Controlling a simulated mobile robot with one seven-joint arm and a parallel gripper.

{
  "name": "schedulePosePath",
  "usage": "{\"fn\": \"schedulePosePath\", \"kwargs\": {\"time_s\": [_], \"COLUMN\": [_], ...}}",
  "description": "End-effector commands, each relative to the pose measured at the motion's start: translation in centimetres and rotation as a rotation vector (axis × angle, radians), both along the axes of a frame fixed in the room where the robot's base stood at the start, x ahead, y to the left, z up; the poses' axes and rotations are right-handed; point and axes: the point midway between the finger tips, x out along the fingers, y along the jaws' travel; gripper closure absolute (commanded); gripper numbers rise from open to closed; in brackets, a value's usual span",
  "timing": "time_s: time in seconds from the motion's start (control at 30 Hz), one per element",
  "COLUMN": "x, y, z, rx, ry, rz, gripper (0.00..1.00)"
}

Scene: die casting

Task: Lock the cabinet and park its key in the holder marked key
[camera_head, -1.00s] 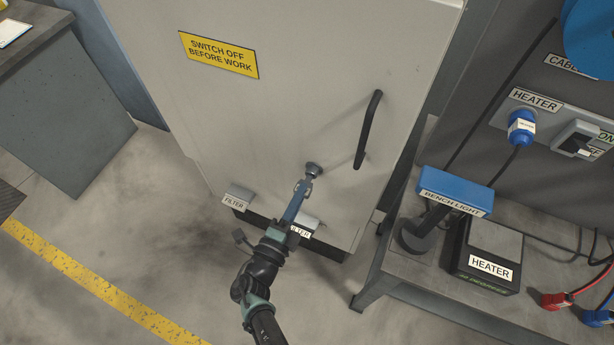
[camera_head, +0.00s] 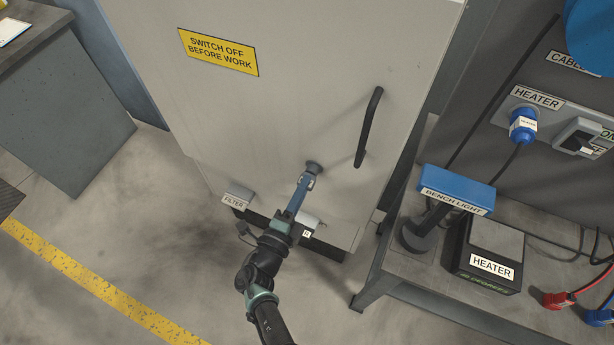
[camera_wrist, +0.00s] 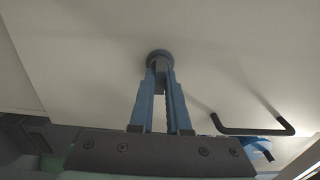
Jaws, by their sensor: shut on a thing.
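The cabinet (camera_head: 290,75) is a tall pale grey box with its door shut and a black bar handle (camera_head: 369,128). Its round dark lock (camera_head: 314,168) sits on the door, left of and below the handle; in the wrist view the lock (camera_wrist: 158,56) is straight ahead of the fingers. My gripper (camera_head: 307,182) is at the lock, its blue fingers shut on a small dark piece, apparently the key (camera_wrist: 160,75), right at the lock's face. How deep the key sits is hidden. I cannot make out a holder marked key.
At right a bench (camera_head: 395,268) carries a blue-topped bench light (camera_head: 456,190) and a HEATER box (camera_head: 487,255). Open floor lies at left, with a yellow line (camera_head: 95,285).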

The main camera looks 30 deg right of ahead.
Motion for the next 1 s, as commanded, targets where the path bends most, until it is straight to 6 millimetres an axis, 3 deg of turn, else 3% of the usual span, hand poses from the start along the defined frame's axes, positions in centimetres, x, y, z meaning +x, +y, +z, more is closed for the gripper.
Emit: {"fn": "schedulePosePath", "kwargs": {"time_s": [0.33, 0.37, 0.53, 1.0], "x": [0.2, 0.2, 0.2, -0.5], "y": [-0.2, -0.2, -0.2, 0.9], "z": [0.1, 0.1, 0.1, 0.2], "rx": [0.002, 0.002, 0.001, 0.001], "ry": [-0.002, -0.002, -0.002, 0.001], "rz": [-0.001, -0.001, -0.001, 0.004], "gripper": [1.0, 0.8, 0.5, 0.5]}}
